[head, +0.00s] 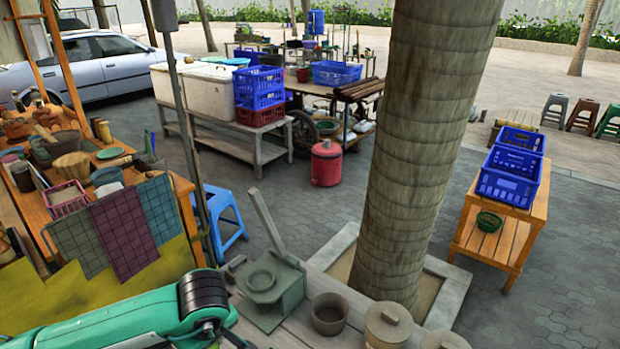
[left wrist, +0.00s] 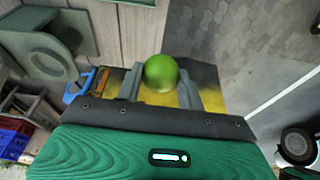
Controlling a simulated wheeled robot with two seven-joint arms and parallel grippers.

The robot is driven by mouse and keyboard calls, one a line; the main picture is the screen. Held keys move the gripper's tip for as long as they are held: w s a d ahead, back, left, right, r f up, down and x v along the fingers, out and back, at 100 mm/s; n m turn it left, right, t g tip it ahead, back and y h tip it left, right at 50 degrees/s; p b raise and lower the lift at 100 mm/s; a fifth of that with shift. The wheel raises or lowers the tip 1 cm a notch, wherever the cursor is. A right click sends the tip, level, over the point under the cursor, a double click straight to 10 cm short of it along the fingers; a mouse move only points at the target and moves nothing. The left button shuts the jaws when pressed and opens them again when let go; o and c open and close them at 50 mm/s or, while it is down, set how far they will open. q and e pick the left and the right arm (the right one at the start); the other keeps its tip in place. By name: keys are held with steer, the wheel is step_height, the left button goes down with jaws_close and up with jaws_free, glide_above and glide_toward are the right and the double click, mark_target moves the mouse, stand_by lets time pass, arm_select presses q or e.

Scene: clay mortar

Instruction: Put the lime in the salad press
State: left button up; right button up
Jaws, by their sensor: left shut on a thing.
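The lime (left wrist: 160,72) is round and bright green in the left wrist view. My left gripper (left wrist: 160,84) is shut on it, with one grey finger on each side. The salad press (head: 272,290) is grey-green with a round cup and a raised lever, standing on the wooden bench at the bottom middle of the head view. It also shows at the top left of the left wrist view (left wrist: 85,25), apart from the held lime. The lime and the left fingertips do not show in the head view, only my green left arm. My right gripper is not in view.
A brown pot (head: 329,314) and a lidded pot (head: 388,325) stand right of the press. A thick trunk (head: 420,150) rises behind them. A blue stool (head: 222,215) and a cluttered wooden stall table (head: 165,170) are at the left.

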arm_select(q)
steer(key=m, duration=0.2)
steer(key=m+h, duration=0.1)
steer(key=m, duration=0.1)
steer(key=s+a+m+t, duration=0.1)
steer(key=m, duration=0.1)
steer(key=shift+r, duration=0.3)
steer(key=m, duration=0.1)
steer(key=m+h, duration=0.1)
steer(key=m, duration=0.2)
steer(key=shift+s+a+r, duration=0.1)
steer(key=shift+s+r, duration=0.15)
